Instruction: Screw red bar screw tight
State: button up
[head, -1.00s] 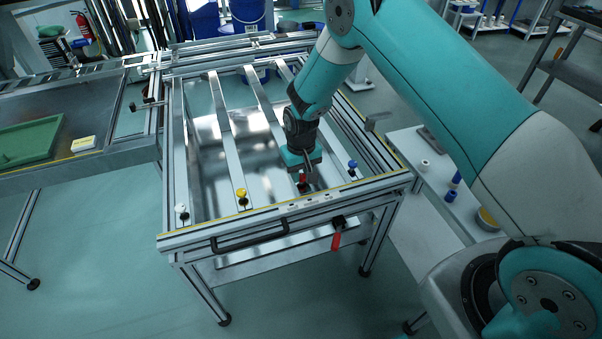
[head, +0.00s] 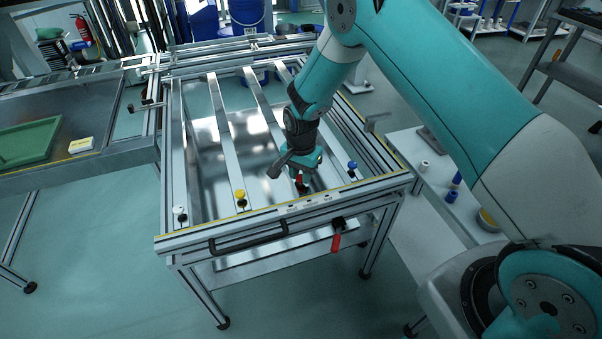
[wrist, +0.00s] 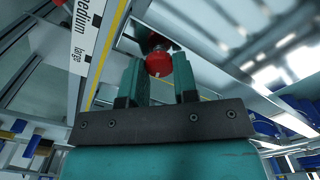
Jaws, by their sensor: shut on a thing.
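The red bar screw (head: 299,180) stands at the front rail of the panel fixture, at the near end of a metal bar. My gripper (wrist: 158,75) is shut on it. In the wrist view the round red head (wrist: 158,63) shows between the two teal fingers, with a small pale mark on its edge. In the head view my gripper (head: 300,174) points down over the screw and partly hides it. How deep the screw sits cannot be seen.
White (head: 180,212), yellow (head: 240,196) and blue (head: 352,166) bar screws stand along the same front rail. A red-handled clamp (head: 336,241) and a black handle (head: 248,237) are on the fixture's front. A side table (head: 425,190) with small parts is at right.

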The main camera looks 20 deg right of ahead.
jog(key=shift+m, duration=1.5)
jog(key=shift+d, duration=0.1)
jog(key=o, duration=0.9)
notch_tip(320, 180, up, 18)
jog(key=shift+f, duration=0.25)
